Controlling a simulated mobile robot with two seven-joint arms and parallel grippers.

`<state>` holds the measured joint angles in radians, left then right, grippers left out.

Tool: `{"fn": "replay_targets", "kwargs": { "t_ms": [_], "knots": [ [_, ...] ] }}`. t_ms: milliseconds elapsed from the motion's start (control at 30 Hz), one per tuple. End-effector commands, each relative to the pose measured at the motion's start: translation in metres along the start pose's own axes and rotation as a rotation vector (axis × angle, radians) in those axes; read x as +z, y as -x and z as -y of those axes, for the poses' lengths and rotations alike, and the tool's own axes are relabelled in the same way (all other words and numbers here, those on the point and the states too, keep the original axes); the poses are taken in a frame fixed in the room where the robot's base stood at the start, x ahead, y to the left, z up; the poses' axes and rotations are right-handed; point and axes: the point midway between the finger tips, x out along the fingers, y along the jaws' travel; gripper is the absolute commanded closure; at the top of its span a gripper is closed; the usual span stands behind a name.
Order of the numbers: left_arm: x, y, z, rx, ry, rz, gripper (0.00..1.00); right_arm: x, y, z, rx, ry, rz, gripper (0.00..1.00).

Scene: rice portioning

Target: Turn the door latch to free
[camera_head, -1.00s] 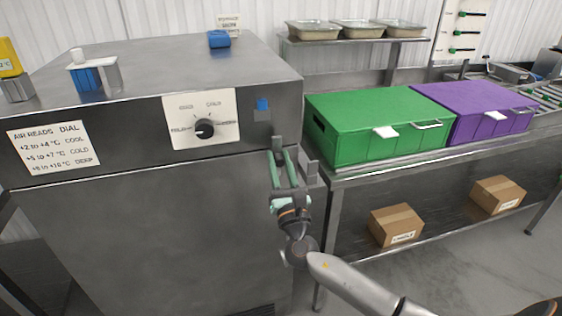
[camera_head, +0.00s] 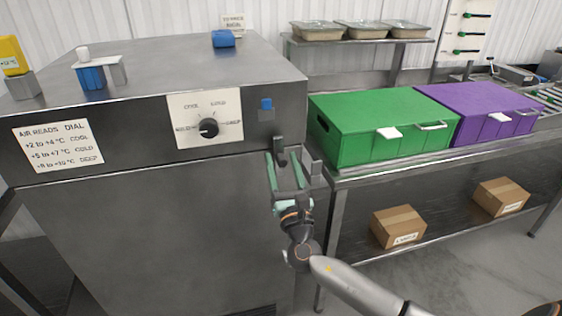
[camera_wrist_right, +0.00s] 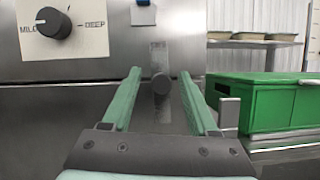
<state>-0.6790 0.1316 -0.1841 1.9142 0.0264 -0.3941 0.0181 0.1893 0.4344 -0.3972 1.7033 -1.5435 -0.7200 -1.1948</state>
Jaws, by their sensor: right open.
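In the head view a dark upright part of the latch (camera_head: 280,145) shows at the cabinet's upper right edge. My right gripper (camera_head: 287,160) is open in front of it. Whether the fingertips reach as deep as the knob is hard to tell. My left gripper is out of view.
A dial (camera_head: 208,128) sits on the cabinet front left of the latch. A grey bracket (camera_wrist_right: 228,112) stands close to the right finger. A green box (camera_head: 375,120) and a purple box (camera_head: 485,105) stand on the bench at right. Cartons lie on its lower shelf.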

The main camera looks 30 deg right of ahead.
Motion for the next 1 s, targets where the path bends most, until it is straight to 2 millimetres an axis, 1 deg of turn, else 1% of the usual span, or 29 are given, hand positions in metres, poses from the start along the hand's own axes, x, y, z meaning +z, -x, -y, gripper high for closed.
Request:
{"fn": "replay_targets", "kwargs": {
  "t_ms": [167, 300, 400, 500, 600, 700, 1000],
  "knots": [
    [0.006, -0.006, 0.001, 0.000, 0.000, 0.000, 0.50, -0.004, 0.033, 0.000, 0.002, -0.001, -0.005, 0.40],
    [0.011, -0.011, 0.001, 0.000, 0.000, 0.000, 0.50, -0.004, 0.064, 0.000, 0.003, -0.002, -0.005, 0.40],
    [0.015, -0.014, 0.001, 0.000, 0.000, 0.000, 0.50, -0.003, 0.085, 0.000, 0.003, -0.002, -0.003, 0.40],
    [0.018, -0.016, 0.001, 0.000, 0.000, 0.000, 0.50, -0.002, 0.101, 0.000, 0.002, -0.002, -0.002, 0.40],
    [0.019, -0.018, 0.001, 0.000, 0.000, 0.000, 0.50, -0.002, 0.112, -0.001, 0.003, -0.002, -0.001, 0.40],
    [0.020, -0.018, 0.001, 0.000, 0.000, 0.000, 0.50, 0.000, 0.117, -0.001, 0.003, -0.002, 0.000, 0.40],
    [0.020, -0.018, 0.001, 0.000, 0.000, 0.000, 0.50, 0.001, 0.119, -0.001, 0.003, -0.002, 0.001, 0.40]
  ]
}}
